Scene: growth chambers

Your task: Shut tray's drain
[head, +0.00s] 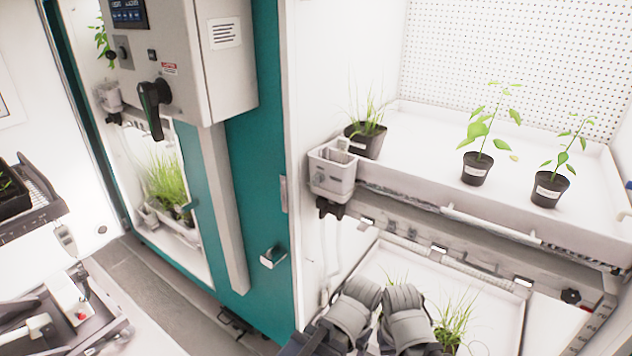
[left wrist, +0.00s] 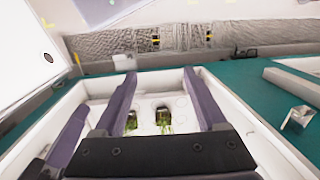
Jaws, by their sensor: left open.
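The upper white tray (head: 425,122) sits in the open chamber at right in the head view, holding several potted plants. A white box (head: 333,172) hangs at its near left corner. A black fitting (head: 330,208) sits under the box, with a pale hose below; I cannot tell whether this drain is open or shut. The lower tray (head: 375,262) holds grassy plants, partly hidden by my grey arm parts. My right gripper is not in view.
A teal chamber post (head: 258,170) and a grey control box (head: 222,55) with a black handle (head: 153,105) stand left of the tray. A black knob (head: 571,296) sits on the rail at lower right. A dark cart (head: 35,212) is at far left.

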